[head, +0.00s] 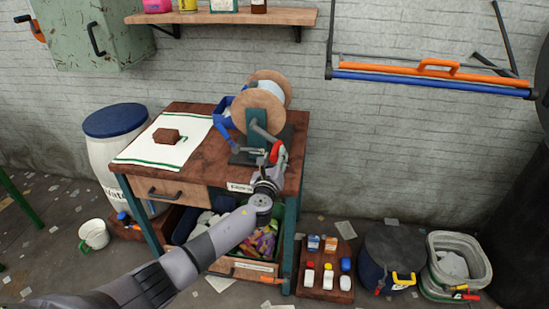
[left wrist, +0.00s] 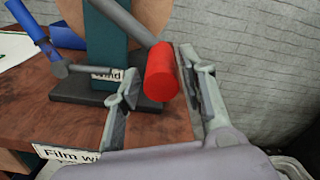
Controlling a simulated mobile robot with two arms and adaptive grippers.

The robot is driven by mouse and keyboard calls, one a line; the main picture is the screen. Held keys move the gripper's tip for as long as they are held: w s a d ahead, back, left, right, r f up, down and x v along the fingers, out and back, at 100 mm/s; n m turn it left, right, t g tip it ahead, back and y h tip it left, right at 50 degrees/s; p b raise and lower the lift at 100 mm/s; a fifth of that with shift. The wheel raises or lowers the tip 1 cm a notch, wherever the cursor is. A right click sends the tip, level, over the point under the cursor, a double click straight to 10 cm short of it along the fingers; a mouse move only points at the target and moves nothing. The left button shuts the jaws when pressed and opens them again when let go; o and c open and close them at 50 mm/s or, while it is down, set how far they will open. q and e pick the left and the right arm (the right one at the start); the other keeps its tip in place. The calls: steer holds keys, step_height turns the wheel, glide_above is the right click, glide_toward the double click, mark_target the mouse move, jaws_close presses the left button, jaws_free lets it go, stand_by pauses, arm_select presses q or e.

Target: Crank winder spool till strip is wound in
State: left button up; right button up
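The winder spool (head: 258,112) has round wooden flanges and a pale core, and stands on a dark green stand (head: 256,138) at the table's right side. Its grey crank arm (head: 265,131) ends in a red handle (left wrist: 161,72). My left gripper (head: 273,168) is at the handle. In the left wrist view its fingers (left wrist: 165,88) are apart, one on each side of the red handle, with a visible gap on the left. I cannot tell whether the right finger touches it. No loose strip can be made out. My right gripper is not in view.
The wooden table (head: 196,109) also holds a white cloth (head: 146,149) with a brown block (head: 166,136). A blue frame (head: 224,122) stands beside the spool. A lidded white barrel (head: 109,160) is left of the table; bottles and bins stand right. A shelf (head: 230,17) hangs above.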

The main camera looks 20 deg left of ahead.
arm_select(q)
steer(key=shift+o, duration=0.5)
steer(key=shift+r, duration=0.1)
steer(key=v, duration=1.2)
